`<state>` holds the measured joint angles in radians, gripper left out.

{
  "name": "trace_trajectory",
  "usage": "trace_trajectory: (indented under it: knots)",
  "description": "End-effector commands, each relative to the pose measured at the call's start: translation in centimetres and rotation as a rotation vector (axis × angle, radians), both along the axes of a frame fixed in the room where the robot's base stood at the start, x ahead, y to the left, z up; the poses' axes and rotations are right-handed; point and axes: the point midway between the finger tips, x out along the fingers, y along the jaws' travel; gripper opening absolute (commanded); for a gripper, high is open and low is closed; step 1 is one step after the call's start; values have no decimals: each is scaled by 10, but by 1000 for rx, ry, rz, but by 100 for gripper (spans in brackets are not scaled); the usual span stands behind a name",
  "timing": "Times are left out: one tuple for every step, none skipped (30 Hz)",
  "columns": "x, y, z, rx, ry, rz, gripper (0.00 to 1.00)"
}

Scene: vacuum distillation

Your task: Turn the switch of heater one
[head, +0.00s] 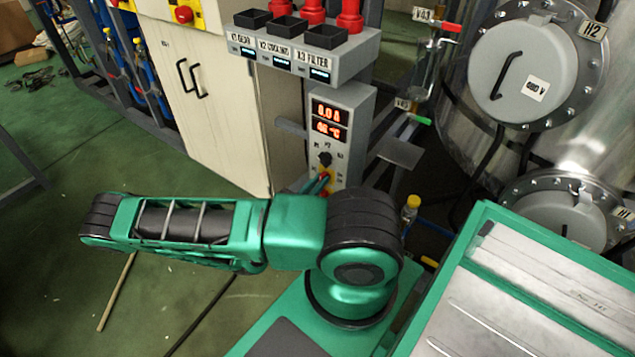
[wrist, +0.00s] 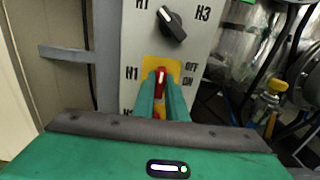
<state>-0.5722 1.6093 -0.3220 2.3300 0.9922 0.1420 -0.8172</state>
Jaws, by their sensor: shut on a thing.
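The switch of heater one (wrist: 161,74) is a red knob on a yellow plate, with "H1" on its left and "OFF" above "ON" on its right. It stands roughly upright in the wrist view. My gripper (wrist: 161,88) is shut on the knob, one green finger on each side; the fingers hide its lower part. In the head view my gripper (head: 318,185) reaches the lower front of the grey control panel (head: 351,105), where the knob is mostly hidden. The panel has red digital readouts at the top.
A black selector knob (wrist: 171,23) sits just above the switch. Another yellow patch below is mostly hidden by my gripper. A grey bracket (wrist: 66,53) juts out left of the panel. A steel vessel (head: 455,110) and a yellow-capped valve (head: 411,205) stand to the right.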

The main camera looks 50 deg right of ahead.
Motion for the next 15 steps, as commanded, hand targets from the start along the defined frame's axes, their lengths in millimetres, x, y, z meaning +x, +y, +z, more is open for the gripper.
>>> trace_trajectory:
  knots:
    - [3,1,1,-1,-2,8,0]
    - [3,1,1,-1,-2,8,0]
    - [4,1,1,-1,-3,8,0]
    - [4,1,1,-1,-3,8,0]
    - [4,1,1,-1,-3,8,0]
    - [4,1,1,-1,-3,8,0]
    - [4,1,1,-1,-3,9,17]
    - [4,1,1,-1,-3,8,24]
    - [3,1,1,-1,-3,7,30]
    - [3,1,1,-1,-3,7,30]
    - [3,1,1,-1,-3,6,30]
    - [3,0,0,-1,-3,6,30]
    - [2,0,0,-1,-3,5,30]
    - [2,0,0,-1,-3,5,30]
    - [2,0,0,-1,-3,4,30]
